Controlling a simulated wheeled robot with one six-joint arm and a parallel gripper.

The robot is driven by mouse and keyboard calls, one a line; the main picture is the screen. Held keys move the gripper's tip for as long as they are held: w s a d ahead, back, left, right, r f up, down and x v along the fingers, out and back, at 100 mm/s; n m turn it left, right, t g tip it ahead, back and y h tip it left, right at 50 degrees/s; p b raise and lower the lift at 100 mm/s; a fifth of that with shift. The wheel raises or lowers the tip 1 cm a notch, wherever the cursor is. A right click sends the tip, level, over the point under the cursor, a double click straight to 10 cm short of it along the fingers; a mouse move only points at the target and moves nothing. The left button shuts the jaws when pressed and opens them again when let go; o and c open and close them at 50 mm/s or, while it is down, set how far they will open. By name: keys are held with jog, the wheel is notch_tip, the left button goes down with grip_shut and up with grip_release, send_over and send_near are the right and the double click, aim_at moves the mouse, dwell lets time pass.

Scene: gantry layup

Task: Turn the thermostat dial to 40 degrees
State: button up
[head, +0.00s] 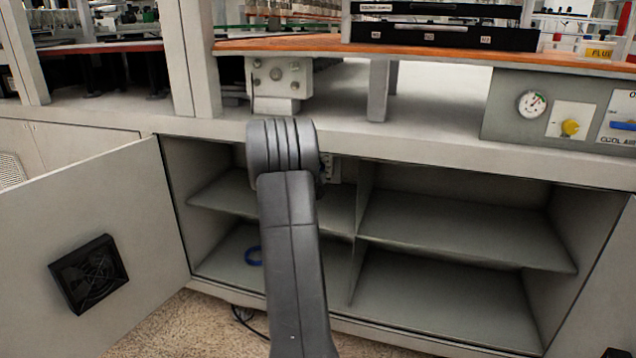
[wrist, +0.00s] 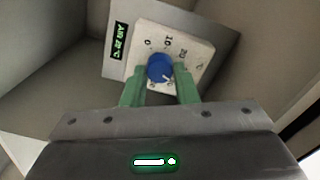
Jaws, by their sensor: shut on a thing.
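The thermostat dial (wrist: 159,66) is a round blue knob on a white square plate (wrist: 200,45) in the wrist view. Marks 0, 10 and 20 show along the plate; any higher marks are hidden or unreadable. A pale mark shows on the knob's near side, but I cannot tell which number it points to. My gripper (wrist: 159,82) is shut on the dial, with one green finger on each side. A small display with green text (wrist: 119,40) is beside the plate. In the head view my arm hides the gripper and most of the thermostat (head: 333,168).
The thermostat sits inside an open cabinet with grey shelves (head: 460,226). The left door (head: 60,190) with a black fan stands open. A panel with a gauge (head: 531,104) and yellow knob (head: 570,127) is above right.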

jog(key=shift+f+m+b, duration=0.1)
jog(key=shift+m+b, duration=1.8)
jog(key=shift+m, duration=0.3)
jog(key=o, duration=1)
jog(key=shift+d, duration=0.1)
jog(key=shift+c, duration=0.2)
jog(key=p+v, duration=0.1)
jog(key=v, duration=1.3)
jog(key=shift+p, duration=0.35)
jog(key=shift+w, duration=0.1)
